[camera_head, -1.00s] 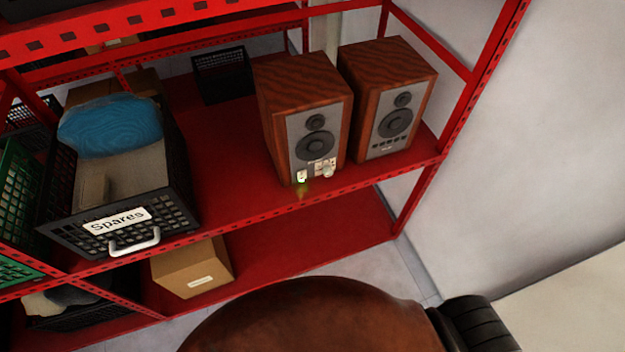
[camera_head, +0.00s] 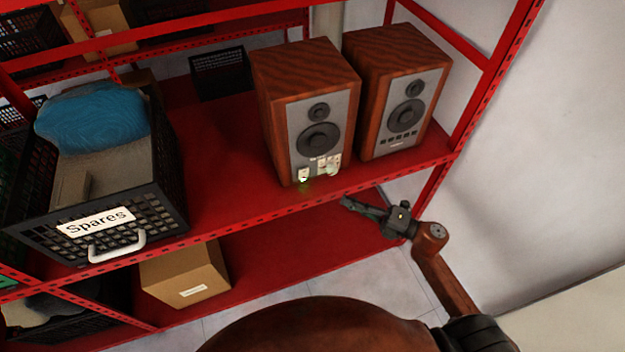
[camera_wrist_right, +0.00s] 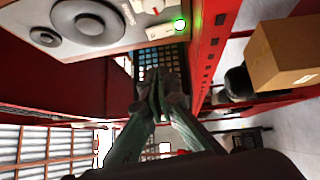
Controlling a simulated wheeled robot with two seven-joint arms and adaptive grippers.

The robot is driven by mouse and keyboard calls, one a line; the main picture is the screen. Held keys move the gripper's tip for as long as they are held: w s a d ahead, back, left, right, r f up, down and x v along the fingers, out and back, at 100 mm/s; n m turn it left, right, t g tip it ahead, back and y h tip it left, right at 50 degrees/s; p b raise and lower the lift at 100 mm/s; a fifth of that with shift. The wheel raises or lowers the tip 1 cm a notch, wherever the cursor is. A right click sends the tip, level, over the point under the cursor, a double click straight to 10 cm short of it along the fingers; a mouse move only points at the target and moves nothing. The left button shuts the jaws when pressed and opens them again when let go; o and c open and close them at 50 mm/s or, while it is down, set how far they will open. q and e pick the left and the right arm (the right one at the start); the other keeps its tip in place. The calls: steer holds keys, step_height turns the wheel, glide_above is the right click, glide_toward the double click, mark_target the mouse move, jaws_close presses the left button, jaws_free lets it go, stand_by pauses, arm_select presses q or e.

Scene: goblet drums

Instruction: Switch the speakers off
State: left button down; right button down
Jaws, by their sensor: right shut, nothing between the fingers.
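Two wooden speakers with grey fronts stand side by side on the red shelf. The left speaker (camera_head: 310,110) has a small switch plate (camera_head: 303,175) at its lower left front, glowing green, with a knob (camera_head: 331,166) to the right of it. The right speaker (camera_head: 398,90) has a row of small dark buttons. My right gripper (camera_head: 346,201) is shut and empty, just below and in front of the shelf edge, right of the switch. In the right wrist view the green light (camera_wrist_right: 180,25) shows above the closed fingertips (camera_wrist_right: 155,80), apart from them. My left gripper is out of view.
The shelf's red front edge (camera_head: 235,221) runs beneath the speakers. A black "Spares" crate (camera_head: 150,222) with a blue item stands at left. A cardboard box (camera_head: 184,273) sits on the lower shelf. A red upright (camera_head: 490,85) and a wall bound the right.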

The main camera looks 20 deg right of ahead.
steer(key=shift+s+a+r, duration=0.1)
steer(key=shift+r, duration=0.1)
glide_toward(301, 173)
steer(key=a, duration=0.3)
steer(key=w, duration=0.2)
steer(key=a, duration=0.1)
steer(key=shift+w+a+r+p, duration=0.15)
steer(key=shift+w+r+p, duration=0.15)
steer(key=shift+w, duration=0.65)
